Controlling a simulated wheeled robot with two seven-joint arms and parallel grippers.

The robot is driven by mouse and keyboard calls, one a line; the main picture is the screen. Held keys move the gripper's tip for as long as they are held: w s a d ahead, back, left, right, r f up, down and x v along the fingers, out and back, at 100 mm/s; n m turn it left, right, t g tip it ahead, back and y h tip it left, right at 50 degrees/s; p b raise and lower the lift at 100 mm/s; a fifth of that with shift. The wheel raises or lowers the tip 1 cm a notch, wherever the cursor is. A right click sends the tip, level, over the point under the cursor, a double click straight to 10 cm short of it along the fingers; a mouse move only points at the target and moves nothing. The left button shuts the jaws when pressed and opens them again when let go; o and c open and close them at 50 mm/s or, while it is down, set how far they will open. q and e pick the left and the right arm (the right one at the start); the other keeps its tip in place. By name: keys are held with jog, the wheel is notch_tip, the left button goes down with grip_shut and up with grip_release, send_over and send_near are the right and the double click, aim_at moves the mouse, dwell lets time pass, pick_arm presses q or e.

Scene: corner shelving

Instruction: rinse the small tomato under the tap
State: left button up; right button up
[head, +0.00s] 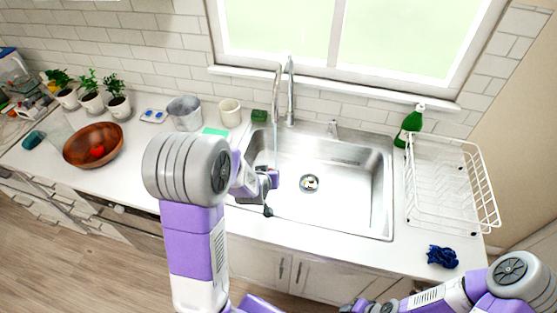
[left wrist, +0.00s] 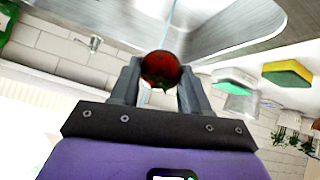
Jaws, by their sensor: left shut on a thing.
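The small tomato (left wrist: 161,70) is red and sits between the fingers of my left gripper (left wrist: 157,82), which is shut on it. In the head view my left gripper (head: 268,186) is over the left part of the steel sink (head: 340,165), and my arm hides the tomato there. The tap (head: 277,85) stands behind the sink, and a thin bluish water stream (head: 276,145) falls from it close to my left gripper. Whether the water touches the tomato I cannot tell. My right gripper (head: 362,305) is partly cut off at the bottom edge.
A wooden bowl (head: 80,150) holding another red item stands at the left. A white dish rack (head: 445,185), green bottle (head: 412,123) and blue cloth (head: 442,257) lie right of the sink.

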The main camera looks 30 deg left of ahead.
pick_arm(q)
jog(key=shift+w+a, duration=0.1)
jog(key=shift+w, duration=0.3)
jog(key=shift+w+a+f+b, duration=0.2)
jog(key=shift+w+a+b, duration=0.1)
jog(key=shift+w+b, duration=0.35)
jog(key=w+a+f+b, duration=0.1)
jog(key=w+b, duration=0.1)
jog(key=w, duration=0.3)
jog(key=w+a+f+b, duration=0.1)
jog(key=w+a+b, duration=0.1)
jog(key=w, duration=0.4)
jog(key=shift+a+f+b, duration=0.15)
jog(key=shift+a+b, duration=0.1)
jog(key=shift+b, duration=0.15)
jog(key=shift+w+d, duration=0.1)
jog(key=shift+w+d, duration=0.2)
jog(key=shift+d, duration=0.3)
jog(key=shift+s+a, duration=0.1)
jog(key=shift+a, duration=0.1)
